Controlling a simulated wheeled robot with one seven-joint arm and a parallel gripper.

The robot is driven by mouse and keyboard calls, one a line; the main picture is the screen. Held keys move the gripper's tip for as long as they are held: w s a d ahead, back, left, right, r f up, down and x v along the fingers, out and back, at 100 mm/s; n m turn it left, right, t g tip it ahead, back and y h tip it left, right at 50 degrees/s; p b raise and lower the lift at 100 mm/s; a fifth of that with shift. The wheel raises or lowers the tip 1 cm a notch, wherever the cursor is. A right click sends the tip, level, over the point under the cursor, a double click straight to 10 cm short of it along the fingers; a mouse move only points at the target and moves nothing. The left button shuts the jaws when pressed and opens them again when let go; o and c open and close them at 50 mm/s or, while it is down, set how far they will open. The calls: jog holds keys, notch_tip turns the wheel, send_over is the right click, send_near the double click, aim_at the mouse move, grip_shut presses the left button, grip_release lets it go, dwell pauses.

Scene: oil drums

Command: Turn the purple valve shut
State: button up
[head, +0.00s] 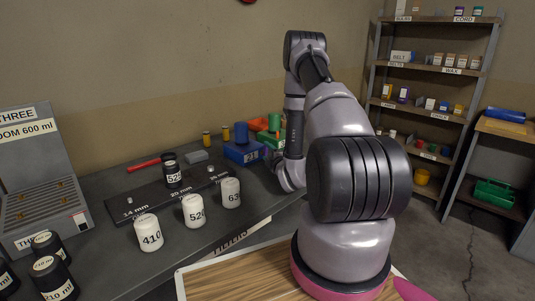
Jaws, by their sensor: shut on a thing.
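I cannot make out a purple valve in the head view. My gripper is not visible; the far end of my arm goes down behind my own nearer arm links, beside the workbench (115,252). What the gripper holds is hidden there. Any valve or drum in that area is also hidden.
A red bar (144,163), a blue box (243,152) and a green object (273,140) lie behind. Shelves (432,98) stand right; floor before them is clear.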

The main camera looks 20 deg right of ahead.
jog(key=o, duration=1.4)
jog(key=shift+c, duration=0.2)
jog(key=shift+s, duration=0.1)
jog(key=s, duration=1)
jog(key=shift+s+a+r, duration=0.2)
jog(key=shift+s+a, duration=0.05)
jog(key=shift+s, duration=0.1)
